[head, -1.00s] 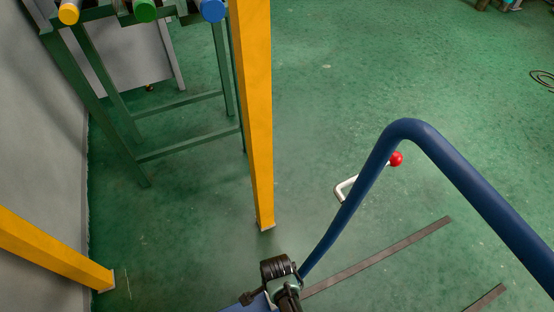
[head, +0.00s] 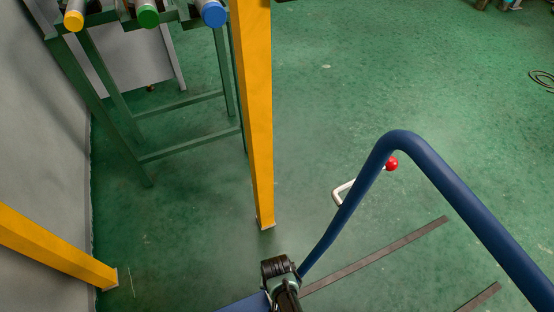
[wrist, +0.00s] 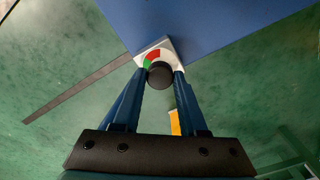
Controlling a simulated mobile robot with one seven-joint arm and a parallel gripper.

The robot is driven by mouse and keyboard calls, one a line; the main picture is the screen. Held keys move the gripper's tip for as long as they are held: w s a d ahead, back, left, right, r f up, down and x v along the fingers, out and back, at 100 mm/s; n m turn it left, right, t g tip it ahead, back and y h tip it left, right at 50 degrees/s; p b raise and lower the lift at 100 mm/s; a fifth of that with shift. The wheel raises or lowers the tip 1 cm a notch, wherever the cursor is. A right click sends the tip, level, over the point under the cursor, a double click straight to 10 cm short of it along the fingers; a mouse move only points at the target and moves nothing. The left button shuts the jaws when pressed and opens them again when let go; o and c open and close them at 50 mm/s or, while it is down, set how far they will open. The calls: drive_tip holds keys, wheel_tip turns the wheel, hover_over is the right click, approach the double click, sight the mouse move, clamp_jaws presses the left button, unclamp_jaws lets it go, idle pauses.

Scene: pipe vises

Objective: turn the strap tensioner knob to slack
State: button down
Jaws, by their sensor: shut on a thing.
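The strap tensioner knob (wrist: 160,77) is a dark round knob in the wrist view. It sits in front of a white plate with a dial (wrist: 153,55) that has red and green sectors. The plate is at the edge of a blue panel (wrist: 220,25). My gripper (wrist: 160,74) has its two blue fingers on either side of the knob, shut on it. No pointer mark on the knob can be made out. In the head view the knob and dial cannot be made out; a dark jointed part of my arm (head: 278,272) shows at the bottom.
In the head view a blue bent tube (head: 400,138) rises at right, with a red ball handle (head: 391,163) behind it. A yellow post (head: 256,120) stands in the middle. A green rack (head: 185,147) holds colour-capped pipes at upper left. The green floor at upper right is mostly open.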

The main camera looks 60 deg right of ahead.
drive_tip(key=n, duration=0.4)
drive_tip(key=shift+a+n, duration=0.1)
drive_tip(key=shift+n, duration=0.2)
drive_tip(key=n, duration=0.3)
drive_tip(key=shift+n, duration=0.4)
drive_tip(key=n, duration=0.3)
drive_tip(key=shift+p, duration=0.3)
drive_tip(key=shift+n, duration=2.2)
drive_tip(key=shift+c, duration=2.2)
unclamp_jaws()
